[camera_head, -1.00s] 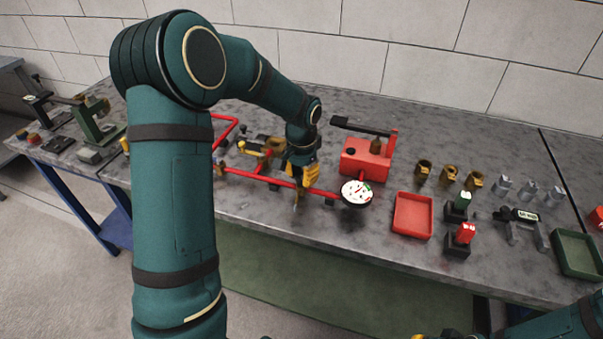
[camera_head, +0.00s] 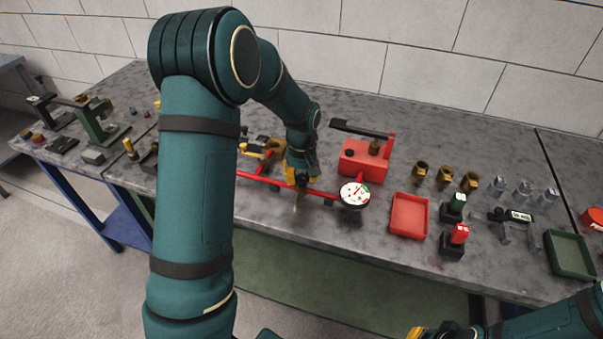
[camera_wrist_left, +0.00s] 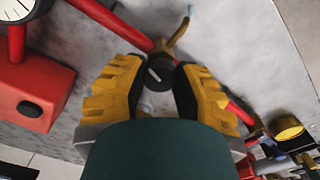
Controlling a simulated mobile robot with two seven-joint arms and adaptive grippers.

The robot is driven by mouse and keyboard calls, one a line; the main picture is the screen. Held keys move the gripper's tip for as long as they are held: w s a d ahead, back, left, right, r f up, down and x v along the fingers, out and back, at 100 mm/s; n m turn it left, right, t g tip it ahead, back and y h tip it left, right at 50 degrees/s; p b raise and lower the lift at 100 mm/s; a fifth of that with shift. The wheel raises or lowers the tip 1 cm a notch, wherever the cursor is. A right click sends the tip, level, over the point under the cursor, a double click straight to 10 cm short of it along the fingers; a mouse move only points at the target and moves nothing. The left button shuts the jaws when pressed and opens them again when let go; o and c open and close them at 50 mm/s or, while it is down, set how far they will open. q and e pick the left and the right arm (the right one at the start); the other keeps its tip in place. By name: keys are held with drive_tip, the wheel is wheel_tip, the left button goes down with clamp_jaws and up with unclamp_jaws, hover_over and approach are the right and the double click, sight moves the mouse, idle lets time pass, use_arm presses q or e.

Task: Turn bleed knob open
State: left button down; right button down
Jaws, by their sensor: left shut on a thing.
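The bleed knob (camera_wrist_left: 159,73) is a dark round knob with a pale pointer line, set on the red pipe (camera_wrist_left: 122,28). In the left wrist view my left gripper (camera_wrist_left: 157,80) has its two yellow fingers shut on the knob from both sides. A brass spout or lever sticks out just beyond the knob. In the head view my left gripper (camera_head: 298,178) is at the red pipe, left of the white-faced gauge (camera_head: 354,194), and hides the knob. My right gripper (camera_head: 428,333) shows only partly at the bottom edge; its fingers cannot be made out.
A red pump box (camera_head: 362,160) with a black lever stands behind the gauge. To the right are a red tray (camera_head: 409,216), several brass and silver fittings, red and green tagged blocks, and a green tray (camera_head: 571,254). The bench front before the pipe is clear.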

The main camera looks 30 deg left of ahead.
use_arm(q)
drive_tip(key=n+p, duration=0.2)
drive_tip(key=n, duration=0.2)
drive_tip(key=shift+s+n, duration=0.1)
drive_tip(key=shift+n, duration=0.3)
drive_tip(key=shift+n+p, duration=1.5)
drive_tip(key=shift+n, duration=0.7)
use_arm(e)
drive_tip(key=shift+t, duration=0.3)
drive_tip(key=shift+w+d+r, duration=0.1)
drive_tip(key=shift+w+r, duration=0.2)
drive_tip(key=shift+r, duration=0.55)
drive_tip(key=shift+w+r, duration=0.3)
drive_tip(key=shift+r, duration=0.6)
drive_tip(key=shift+w+d+r, duration=0.1)
drive_tip(key=shift+w+r, duration=0.2)
drive_tip(key=shift+r, duration=0.55)
use_arm(q)
drive_tip(key=shift+f, duration=0.1)
drive_tip(key=c, duration=0.6)
unclamp_jaws()
